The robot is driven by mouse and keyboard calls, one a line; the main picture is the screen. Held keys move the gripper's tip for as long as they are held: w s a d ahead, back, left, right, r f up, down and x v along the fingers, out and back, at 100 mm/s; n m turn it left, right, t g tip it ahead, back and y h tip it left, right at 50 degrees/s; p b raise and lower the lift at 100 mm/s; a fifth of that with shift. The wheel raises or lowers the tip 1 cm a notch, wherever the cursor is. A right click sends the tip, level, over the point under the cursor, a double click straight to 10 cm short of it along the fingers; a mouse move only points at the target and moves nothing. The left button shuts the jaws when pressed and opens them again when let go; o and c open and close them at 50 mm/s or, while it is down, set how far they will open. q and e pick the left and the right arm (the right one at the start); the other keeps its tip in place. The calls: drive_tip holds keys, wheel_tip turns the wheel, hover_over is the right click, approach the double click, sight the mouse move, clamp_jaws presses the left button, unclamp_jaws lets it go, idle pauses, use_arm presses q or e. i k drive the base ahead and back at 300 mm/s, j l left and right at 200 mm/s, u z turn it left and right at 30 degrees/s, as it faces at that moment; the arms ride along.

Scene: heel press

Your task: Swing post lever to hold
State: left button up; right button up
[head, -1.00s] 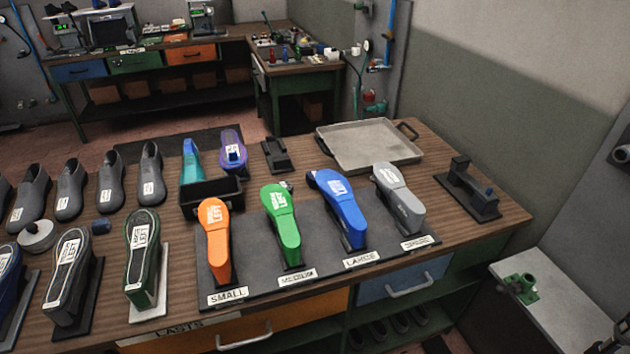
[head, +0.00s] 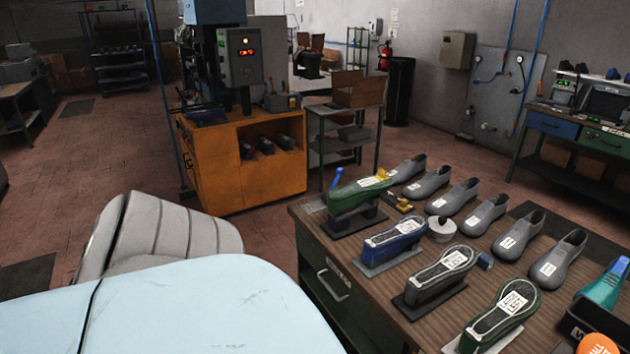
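A blue lever (head: 336,179) stands upright and slightly tilted at the far left corner of the wooden bench. It is beside a green last (head: 355,194) lying sole up on a black post stand (head: 356,219). A yellow piece (head: 383,175) shows at the last's right end. Whether the lever is joined to that stand is too small to tell. Neither of my grippers is in view.
The bench (head: 375,292) also holds a blue last (head: 393,240), a dark grey last (head: 440,275), another green last (head: 505,316) and several grey shoes. An orange cabinet (head: 225,171) with a control box (head: 240,56) stands behind. My own pale body fills the lower left.

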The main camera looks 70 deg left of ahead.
sight(340, 171)
drive_tip(key=u, duration=2.05)
drive_tip(key=i+j+z, duration=0.1)
drive_tip(key=i+j, duration=0.45)
drive_tip(key=j, duration=0.25)
drive_tip(key=i+j+z, duration=0.15)
drive_tip(key=i+j, duration=0.4)
drive_tip(key=j, duration=0.3)
drive_tip(key=i+j+z, duration=0.15)
drive_tip(key=j, duration=0.3)
drive_tip(key=i+j, duration=0.35)
drive_tip(key=i+j+z, duration=0.15)
drive_tip(key=j, duration=0.4)
drive_tip(key=i+j, duration=0.25)
drive_tip(key=j, duration=0.25)
drive_tip(key=z, duration=0.05)
